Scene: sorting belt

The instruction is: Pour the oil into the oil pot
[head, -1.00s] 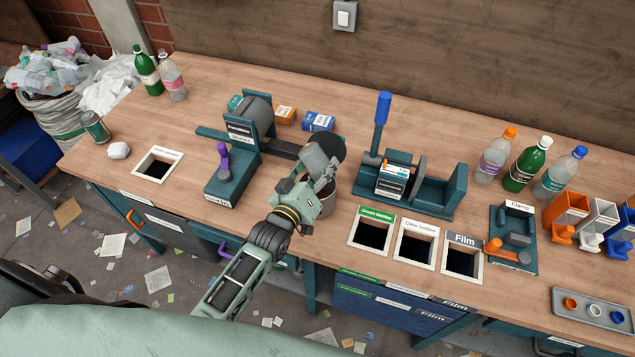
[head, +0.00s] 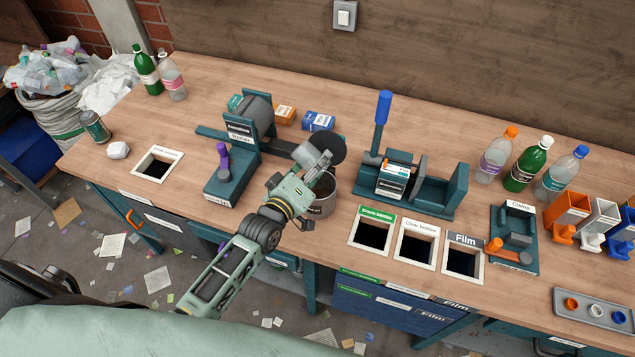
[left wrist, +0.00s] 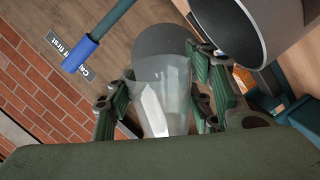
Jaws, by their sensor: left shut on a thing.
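My left gripper (head: 318,170) is shut on a clear, tapered cup (left wrist: 162,95). In the left wrist view the cup sits between both fingers, with a pale patch inside; whether that is oil I cannot tell. The pot's wall and rim (left wrist: 228,28) fill the upper right of the left wrist view. My right gripper is not in view.
A machine with a purple handle (head: 223,158) stands left of the pot, and a press with a blue lever (head: 382,108) stands right. Labelled bins (head: 415,243) are at the front.

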